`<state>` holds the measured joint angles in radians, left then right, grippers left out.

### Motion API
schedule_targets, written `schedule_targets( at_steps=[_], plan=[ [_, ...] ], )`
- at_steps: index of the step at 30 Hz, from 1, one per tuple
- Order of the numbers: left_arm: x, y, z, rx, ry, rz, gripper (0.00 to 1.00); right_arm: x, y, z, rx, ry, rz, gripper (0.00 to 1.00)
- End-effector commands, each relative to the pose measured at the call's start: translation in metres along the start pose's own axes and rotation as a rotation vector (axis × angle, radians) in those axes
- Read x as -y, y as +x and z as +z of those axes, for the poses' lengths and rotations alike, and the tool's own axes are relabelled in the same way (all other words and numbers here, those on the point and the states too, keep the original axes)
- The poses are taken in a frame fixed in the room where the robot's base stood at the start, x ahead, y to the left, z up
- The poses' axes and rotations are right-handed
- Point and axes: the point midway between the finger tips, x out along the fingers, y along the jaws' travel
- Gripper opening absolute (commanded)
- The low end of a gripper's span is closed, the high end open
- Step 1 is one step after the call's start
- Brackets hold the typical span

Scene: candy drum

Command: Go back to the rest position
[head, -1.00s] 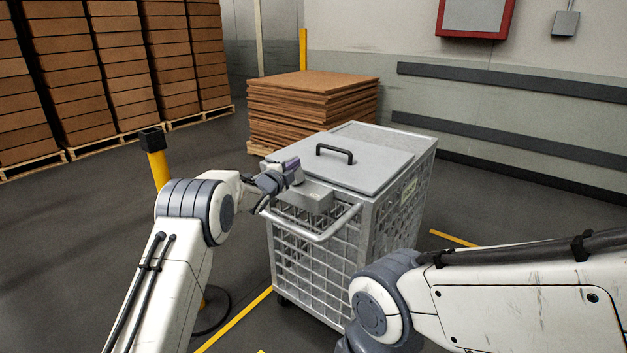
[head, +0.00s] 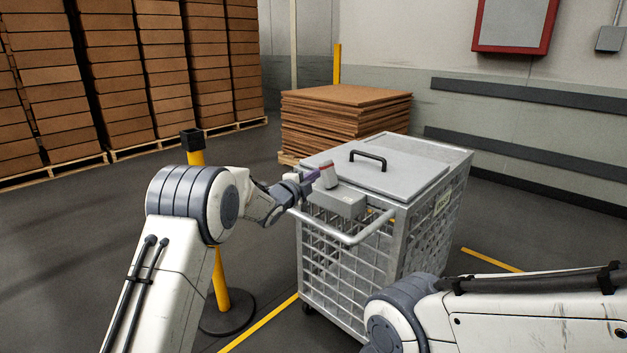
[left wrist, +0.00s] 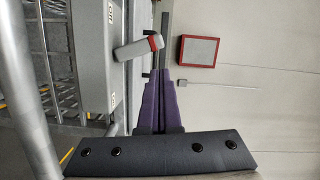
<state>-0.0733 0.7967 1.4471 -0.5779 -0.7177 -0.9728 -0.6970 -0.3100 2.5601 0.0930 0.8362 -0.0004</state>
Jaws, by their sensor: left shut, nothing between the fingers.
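My left gripper (head: 314,175) is shut and empty, with its purple fingers pressed together. It is at the near edge of the cart's top, just left of a grey lever with a red band (head: 328,175). The lever rises from a grey switch box (head: 338,203) on the cart's near end. In the left wrist view the closed fingers (left wrist: 160,75) point past the lever (left wrist: 138,47), and the box (left wrist: 88,55) carries small labels. I see no clear contact between fingers and lever. My right arm shows at the lower right, but its gripper is out of view.
The wire-mesh cart (head: 435,235) has a grey lid with a black handle (head: 368,158) and a push bar (head: 350,238) below the box. A yellow post (head: 222,280) stands beside my left arm. Stacked brown sheets (head: 345,115) lie behind. Floor at left is open.

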Motion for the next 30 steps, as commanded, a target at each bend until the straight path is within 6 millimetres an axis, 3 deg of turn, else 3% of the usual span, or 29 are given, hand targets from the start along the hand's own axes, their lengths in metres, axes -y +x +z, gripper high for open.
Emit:
schedule_targets(
  at_steps=[15, 20, 23, 26, 30],
  plan=[
    [-0.001, -0.002, -0.015, -0.013, -0.008, 0.010, 0.00, 0.000, 0.004, 0.000, 0.000, 0.000, 0.000, 0.50],
    [-0.004, -0.019, -0.046, 0.045, -0.143, 0.118, 0.00, 0.000, 0.003, 0.000, 0.000, 0.000, 0.000, 0.50],
    [-0.017, -0.056, -0.082, 0.136, -0.320, 0.265, 0.00, 0.000, 0.004, 0.000, 0.000, 0.000, 0.000, 0.50],
    [-0.041, -0.114, -0.121, 0.260, -0.517, 0.441, 0.00, 0.000, 0.004, 0.000, 0.000, 0.000, 0.000, 0.50],
    [-0.078, -0.207, -0.163, 0.438, -0.727, 0.659, 0.00, 0.000, 0.004, 0.000, 0.000, 0.000, 0.000, 0.50]
  ],
)
